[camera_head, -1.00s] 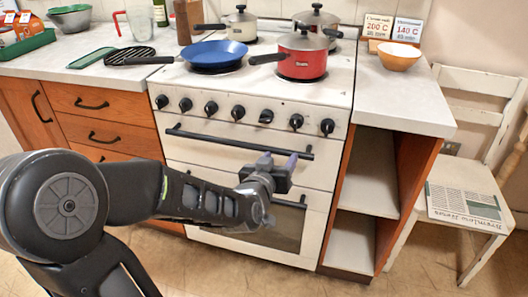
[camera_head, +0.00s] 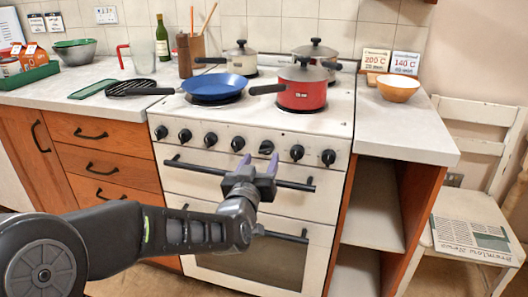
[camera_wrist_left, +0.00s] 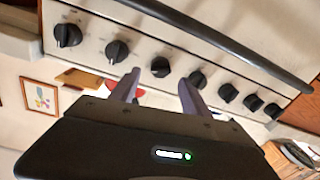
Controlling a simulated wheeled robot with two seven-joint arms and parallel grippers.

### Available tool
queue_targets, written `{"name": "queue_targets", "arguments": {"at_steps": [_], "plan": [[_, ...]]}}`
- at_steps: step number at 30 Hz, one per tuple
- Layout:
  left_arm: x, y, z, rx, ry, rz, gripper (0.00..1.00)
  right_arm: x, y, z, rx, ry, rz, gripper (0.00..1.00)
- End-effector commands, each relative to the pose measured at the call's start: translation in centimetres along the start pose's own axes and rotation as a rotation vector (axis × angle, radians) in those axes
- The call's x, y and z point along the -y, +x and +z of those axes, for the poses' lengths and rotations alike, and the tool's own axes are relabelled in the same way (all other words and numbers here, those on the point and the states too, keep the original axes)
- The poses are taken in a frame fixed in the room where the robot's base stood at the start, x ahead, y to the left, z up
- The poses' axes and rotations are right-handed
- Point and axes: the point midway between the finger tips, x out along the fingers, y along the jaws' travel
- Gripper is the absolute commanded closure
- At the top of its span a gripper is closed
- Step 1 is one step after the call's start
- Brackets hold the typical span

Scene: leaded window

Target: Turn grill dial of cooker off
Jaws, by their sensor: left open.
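The white cooker (camera_head: 340,115) has a row of black dials along its front panel. The third dial from the right (camera_head: 266,147) sits at a different angle from the others. No label is readable, so I cannot tell which dial is the grill's. My left gripper (camera_head: 258,164) is open and empty, its purple fingers pointing up just below that dial in the head view. In the left wrist view, the gripper (camera_wrist_left: 158,88) has its fingertips apart, with the same dial (camera_wrist_left: 160,66) beyond the gap between them. My right gripper is not in view.
The upper oven handle (camera_head: 205,169) runs across the front at gripper height. A blue pan (camera_head: 213,86) and a red pot (camera_head: 302,94) stand on the hob, handles pointing left. An open shelf unit (camera_head: 370,200) and a white chair (camera_head: 475,215) are at the right.

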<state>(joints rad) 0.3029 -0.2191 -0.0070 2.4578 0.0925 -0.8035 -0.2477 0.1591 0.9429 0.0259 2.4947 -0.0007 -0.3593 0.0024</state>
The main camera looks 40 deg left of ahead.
Motion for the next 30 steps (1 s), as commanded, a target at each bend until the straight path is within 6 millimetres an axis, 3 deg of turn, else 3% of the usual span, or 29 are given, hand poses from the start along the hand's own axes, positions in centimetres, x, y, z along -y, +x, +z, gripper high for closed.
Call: {"name": "queue_targets", "arguments": {"at_steps": [8,18,30], "plan": [[0.0,3.8,0.1,0.000,-0.001,0.000,0.45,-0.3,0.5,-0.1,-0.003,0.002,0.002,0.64],[0.0,4.3,0.1,0.000,-0.001,0.000,0.45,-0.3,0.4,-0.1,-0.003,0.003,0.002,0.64],[0.0,4.3,0.1,-0.001,0.000,0.001,0.77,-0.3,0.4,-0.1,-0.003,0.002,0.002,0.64]]}}
